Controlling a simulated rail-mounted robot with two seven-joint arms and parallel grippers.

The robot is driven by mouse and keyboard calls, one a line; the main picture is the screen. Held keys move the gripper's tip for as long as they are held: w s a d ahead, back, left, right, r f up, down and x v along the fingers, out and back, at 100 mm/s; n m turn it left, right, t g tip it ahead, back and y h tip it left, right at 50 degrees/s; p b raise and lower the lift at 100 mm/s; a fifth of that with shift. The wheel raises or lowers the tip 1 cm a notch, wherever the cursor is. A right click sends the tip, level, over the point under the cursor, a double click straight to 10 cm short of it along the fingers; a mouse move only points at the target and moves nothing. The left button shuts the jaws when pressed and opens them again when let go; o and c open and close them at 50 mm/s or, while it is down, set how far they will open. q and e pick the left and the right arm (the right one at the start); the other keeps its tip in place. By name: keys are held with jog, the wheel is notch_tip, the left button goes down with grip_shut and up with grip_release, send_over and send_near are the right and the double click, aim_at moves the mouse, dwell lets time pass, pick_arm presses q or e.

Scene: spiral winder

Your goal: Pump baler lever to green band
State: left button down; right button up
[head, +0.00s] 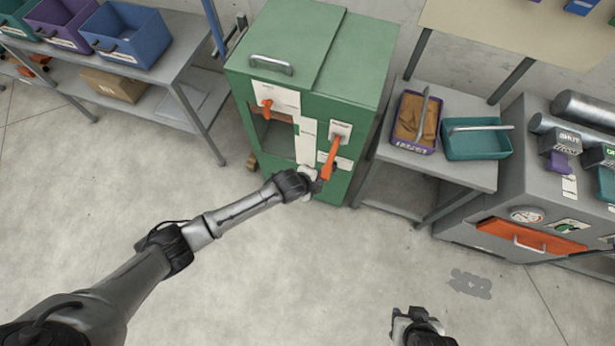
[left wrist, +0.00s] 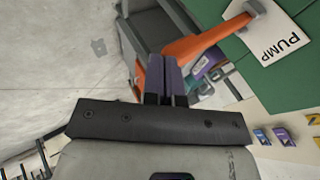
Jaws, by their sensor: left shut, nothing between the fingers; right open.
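The green baler (head: 300,45) stands at the back centre. Its orange pump lever (head: 331,158) hangs down from a white plate on the right of the front, slanting toward its lower end. My left gripper (head: 316,184) is at the lever's lower end. In the left wrist view the orange lever (left wrist: 190,45) passes right by my shut, empty fingertips (left wrist: 165,65); whether they touch it is unclear. A white strip (head: 305,140) with a green part is on the baler's front; its reading is too small to tell. My right gripper (head: 417,322) is open and empty at the bottom edge.
A grey side table (head: 470,174) with a purple tray and a teal tray stands to the right. A shelf with bins (head: 127,38) stands to the left. The floor in front is clear.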

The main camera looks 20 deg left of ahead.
pick_arm(q)
jog(key=shift+p+v, duration=0.4)
jog(key=shift+v, duration=2.4)
jog(key=shift+w+r, duration=0.1)
jog(key=shift+w, duration=0.05)
